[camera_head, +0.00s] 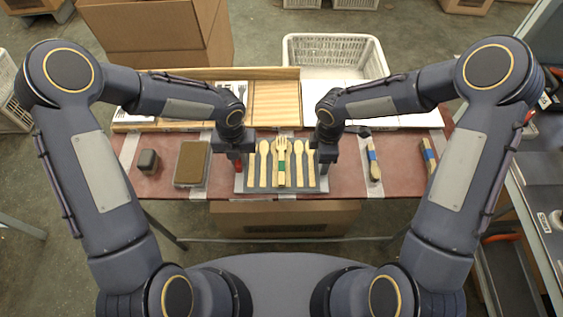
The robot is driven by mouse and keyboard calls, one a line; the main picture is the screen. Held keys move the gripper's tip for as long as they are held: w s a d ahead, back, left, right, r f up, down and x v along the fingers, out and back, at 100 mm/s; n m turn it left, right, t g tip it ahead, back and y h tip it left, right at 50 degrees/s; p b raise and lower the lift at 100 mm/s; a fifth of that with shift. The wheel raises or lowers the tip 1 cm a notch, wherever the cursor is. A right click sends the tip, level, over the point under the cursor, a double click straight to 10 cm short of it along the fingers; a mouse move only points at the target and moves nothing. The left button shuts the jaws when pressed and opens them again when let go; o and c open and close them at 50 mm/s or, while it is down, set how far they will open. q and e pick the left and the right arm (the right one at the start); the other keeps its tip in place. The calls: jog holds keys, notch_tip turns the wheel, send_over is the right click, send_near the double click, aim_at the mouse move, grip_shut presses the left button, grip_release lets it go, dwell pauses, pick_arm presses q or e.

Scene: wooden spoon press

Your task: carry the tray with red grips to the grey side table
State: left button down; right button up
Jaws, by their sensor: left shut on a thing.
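A grey tray (287,189) with several wooden spoons and forks in it lies at the near edge of the reddish table, between my two grippers. One bundle of cutlery on it has a green band. My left gripper (238,164) is shut on the tray's left red grip, of which a little red shows. My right gripper (324,165) is at the tray's right end; its fingers and the grip there are hidden, so I cannot tell whether it is shut. A grey side surface (541,215), perhaps the grey side table, runs along the right edge.
The reddish table (404,167) also carries a brown block (192,162), a small dark container (148,161) and blue-banded bundles (373,163) at right. A white crate (335,52) and a cardboard box (165,40) stand behind. Tools lie on the right-hand surface.

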pick_arm(q)
jog(key=shift+r, duration=0.1)
pick_arm(e)
jog(key=shift+r, duration=0.1)
